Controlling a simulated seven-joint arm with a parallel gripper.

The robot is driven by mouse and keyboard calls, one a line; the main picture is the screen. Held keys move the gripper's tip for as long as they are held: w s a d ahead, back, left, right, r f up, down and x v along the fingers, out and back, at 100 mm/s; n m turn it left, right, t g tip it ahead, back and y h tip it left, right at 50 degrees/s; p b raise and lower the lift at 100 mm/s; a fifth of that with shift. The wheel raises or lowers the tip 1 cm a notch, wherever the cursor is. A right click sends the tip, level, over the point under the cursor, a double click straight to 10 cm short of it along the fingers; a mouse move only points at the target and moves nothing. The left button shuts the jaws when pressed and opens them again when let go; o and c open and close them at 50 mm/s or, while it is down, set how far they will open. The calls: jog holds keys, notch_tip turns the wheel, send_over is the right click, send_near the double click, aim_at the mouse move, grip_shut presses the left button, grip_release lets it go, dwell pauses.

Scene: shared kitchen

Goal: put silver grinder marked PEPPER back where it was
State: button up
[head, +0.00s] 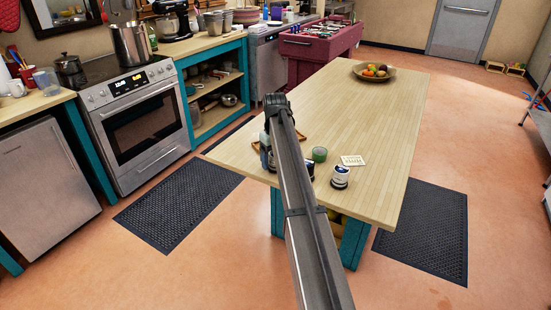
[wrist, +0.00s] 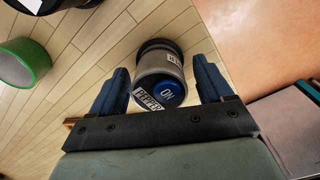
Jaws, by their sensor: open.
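The silver grinder marked PEPPER (wrist: 158,65) is in the wrist view, with its blue end bearing "ON" turned toward the camera. It is on the wooden table (head: 372,110), near an edge. My gripper (wrist: 162,78) is open, with one blue-grey finger on each side of the grinder. Small gaps seem to show beside it, and I cannot tell whether either finger touches. In the head view my gripper (head: 265,152) is at the near left edge of the table, partly behind my arm. I cannot make out the grinder there.
A green round item (head: 319,154), a white card (head: 352,160) and a dark jar with a white label (head: 340,177) are right of my arm. The green item also shows in the wrist view (wrist: 25,62). A fruit bowl (head: 372,76) is at the far end. The table's middle is clear.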

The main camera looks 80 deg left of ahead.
notch_tip(320, 180, up, 12)
jog(key=shift+r, duration=0.15)
dwell(0.6)
